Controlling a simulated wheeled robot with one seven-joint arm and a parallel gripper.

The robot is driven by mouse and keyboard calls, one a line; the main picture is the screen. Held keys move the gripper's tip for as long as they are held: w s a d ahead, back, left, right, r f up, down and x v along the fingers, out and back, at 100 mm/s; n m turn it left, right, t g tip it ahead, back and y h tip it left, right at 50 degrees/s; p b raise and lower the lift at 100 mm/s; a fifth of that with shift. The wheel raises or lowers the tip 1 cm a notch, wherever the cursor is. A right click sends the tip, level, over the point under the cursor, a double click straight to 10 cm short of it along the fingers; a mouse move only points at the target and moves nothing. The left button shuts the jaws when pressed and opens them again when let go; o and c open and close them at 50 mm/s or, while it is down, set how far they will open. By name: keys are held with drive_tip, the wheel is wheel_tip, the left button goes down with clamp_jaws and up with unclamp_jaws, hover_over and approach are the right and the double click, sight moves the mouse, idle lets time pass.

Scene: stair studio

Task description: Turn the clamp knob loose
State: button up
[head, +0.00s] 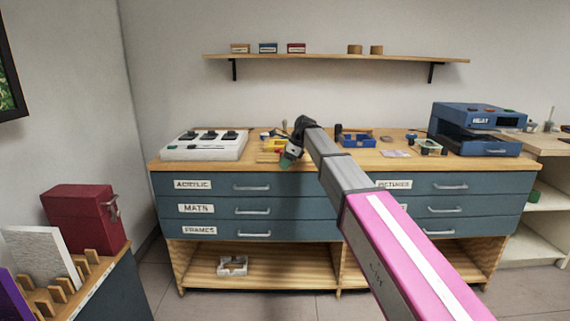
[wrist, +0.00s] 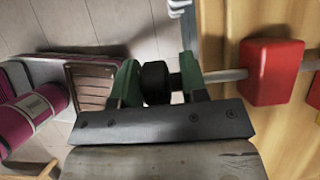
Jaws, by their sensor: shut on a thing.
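The clamp knob (wrist: 155,82) is a black, ribbed round piece in the wrist view. A grey metal rod (wrist: 224,76) runs from its side to a red block (wrist: 271,72) at the right, over the wooden top. My gripper (wrist: 159,78) has a green finger on each side of the knob and is shut on it. In the head view my gripper (head: 291,153) is at the front edge of the workbench, left of centre. There the knob is hidden by my gripper, and the clamp is too small to make out clearly.
The workbench (head: 350,166) holds a white switch box (head: 205,146) at the left, a blue tray (head: 357,140) right of my arm and a blue machine (head: 478,128) at the right. Labelled drawers (head: 250,187) are below. A shelf (head: 335,58) hangs above.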

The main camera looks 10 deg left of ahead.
drive_tip(key=h, duration=0.3)
drive_tip(key=t+h, duration=0.1)
drive_tip(key=h, duration=0.1)
drive_tip(key=shift+s+f+h, duration=0.2)
drive_tip(key=shift+s+h, duration=0.1)
drive_tip(key=shift+s, duration=0.1)
drive_tip(key=t+h, duration=0.1)
drive_tip(key=h, duration=0.4)
drive_tip(key=shift+f, duration=0.15)
drive_tip(key=h, duration=0.2)
drive_tip(key=t+h, duration=0.1)
drive_tip(key=h, duration=0.2)
drive_tip(key=shift+d+f+t+h, duration=0.15)
drive_tip(key=shift+t+h, duration=0.15)
drive_tip(key=shift+d+t+h, duration=0.1)
drive_tip(key=shift+t+h, duration=0.4)
drive_tip(key=shift+h, duration=1.5)
drive_tip(key=o, duration=0.7)
drive_tip(key=shift+c, duration=0.2)
drive_tip(key=shift+w+r, duration=0.2)
drive_tip(key=shift+w, duration=0.05)
